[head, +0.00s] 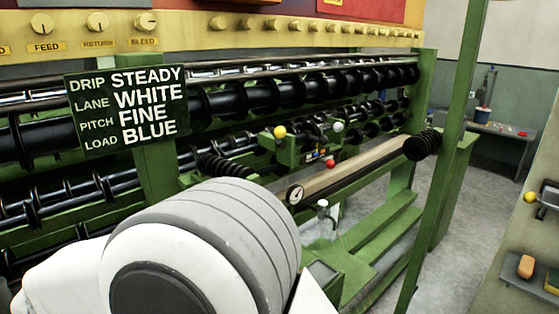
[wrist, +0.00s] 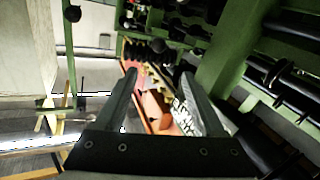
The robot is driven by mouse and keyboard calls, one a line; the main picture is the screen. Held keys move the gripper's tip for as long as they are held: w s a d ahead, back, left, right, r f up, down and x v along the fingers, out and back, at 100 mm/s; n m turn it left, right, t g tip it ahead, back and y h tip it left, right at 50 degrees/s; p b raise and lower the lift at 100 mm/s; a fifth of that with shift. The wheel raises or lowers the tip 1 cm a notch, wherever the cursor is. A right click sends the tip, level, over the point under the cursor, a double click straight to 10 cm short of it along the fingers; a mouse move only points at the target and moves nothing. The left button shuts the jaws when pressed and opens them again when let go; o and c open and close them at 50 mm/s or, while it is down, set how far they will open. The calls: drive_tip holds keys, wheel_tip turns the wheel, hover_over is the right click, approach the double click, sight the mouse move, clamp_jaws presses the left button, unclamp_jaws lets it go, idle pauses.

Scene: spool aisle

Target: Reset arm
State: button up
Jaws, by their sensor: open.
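My gripper (wrist: 160,75) shows in the wrist view. Its two grey fingers stand apart with nothing held between them. Beyond them are blurred parts of the machine: green frame, black rollers, an orange-red strip and part of a white-lettered sign. In the head view my arm's white and grey links fill the lower left, and my gripper cannot be made out there.
A green machine frame (head: 155,185) with black rollers (head: 290,95) spans the left and middle. A dark sign (head: 127,108) reads steady, white, fine, blue. A green post (head: 448,130) stands right of centre. Grey floor (head: 440,250) is open between machine and right-hand bench (head: 515,235).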

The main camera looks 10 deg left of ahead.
drive_tip(key=w+d+r+y+p, duration=0.1)
drive_tip(key=w+r+y, duration=0.3)
drive_tip(key=w+r, duration=0.4)
drive_tip(key=w+d+r+n+g+y+p, duration=0.2)
drive_tip(key=w+d+r+n+y+p, duration=0.15)
drive_tip(key=w+d+r+y, duration=0.4)
drive_tip(key=s+d+f+g+h+p, duration=0.1)
drive_tip(key=s+d+f+g+h, duration=0.1)
drive_tip(key=s+d, duration=0.5)
drive_tip(key=s+d+f+m+g+h+p, duration=0.1)
drive_tip(key=s+d+f+g, duration=0.3)
drive_tip(key=s+d, duration=0.4)
drive_tip(key=s+d+f+m+g+h+p, duration=0.1)
drive_tip(key=s+d+f+g+h, duration=0.2)
drive_tip(key=s+d, duration=0.5)
drive_tip(key=d+h, duration=0.1)
drive_tip(key=d, duration=1)
drive_tip(key=shift+f+g, duration=0.35)
drive_tip(key=shift+g, duration=0.05)
drive_tip(key=shift+a, duration=0.1)
